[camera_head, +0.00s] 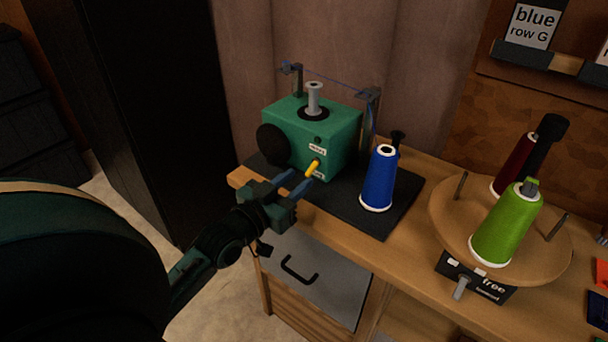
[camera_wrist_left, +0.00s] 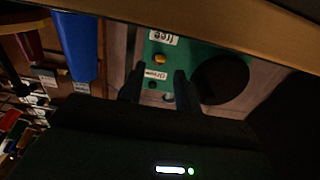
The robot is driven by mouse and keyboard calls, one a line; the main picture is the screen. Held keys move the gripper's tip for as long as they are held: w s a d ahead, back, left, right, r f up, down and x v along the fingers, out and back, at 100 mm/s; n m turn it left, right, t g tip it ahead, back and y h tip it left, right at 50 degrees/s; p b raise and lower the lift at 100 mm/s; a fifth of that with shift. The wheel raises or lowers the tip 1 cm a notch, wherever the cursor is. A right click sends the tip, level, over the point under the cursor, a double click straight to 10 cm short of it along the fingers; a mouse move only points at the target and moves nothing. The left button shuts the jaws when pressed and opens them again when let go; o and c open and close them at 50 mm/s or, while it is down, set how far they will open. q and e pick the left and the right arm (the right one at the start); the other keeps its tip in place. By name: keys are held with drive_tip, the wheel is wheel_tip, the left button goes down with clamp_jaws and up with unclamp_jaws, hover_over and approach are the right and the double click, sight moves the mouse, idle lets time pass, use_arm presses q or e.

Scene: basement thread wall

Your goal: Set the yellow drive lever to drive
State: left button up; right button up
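The yellow drive lever (camera_head: 312,168) sticks out of the front of the green winder box (camera_head: 335,138), between an upper and a lower white label. In the left wrist view the lever (camera_wrist_left: 160,60) lies between a label reading "free" (camera_wrist_left: 163,37) and another label (camera_wrist_left: 155,74) that is hard to read. My left gripper (camera_head: 295,184) is just in front of the lever. Its two fingers are apart, with nothing between them; in the wrist view they (camera_wrist_left: 159,85) point at the box. I cannot see contact with the lever. My right gripper is not in view.
The box stands on a dark mat (camera_head: 385,213) at the bench's left end, with a blue thread cone (camera_head: 379,180) to its right. A round wooden turntable (camera_head: 450,218) carries a green cone (camera_head: 508,225) and a dark red one.

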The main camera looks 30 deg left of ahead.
sight(310, 170)
use_arm(q)
drive_tip(key=shift+w+d, duration=0.2)
drive_tip(key=shift+w, duration=1.55)
drive_tip(key=shift+c, duration=0.4)
clamp_jaws()
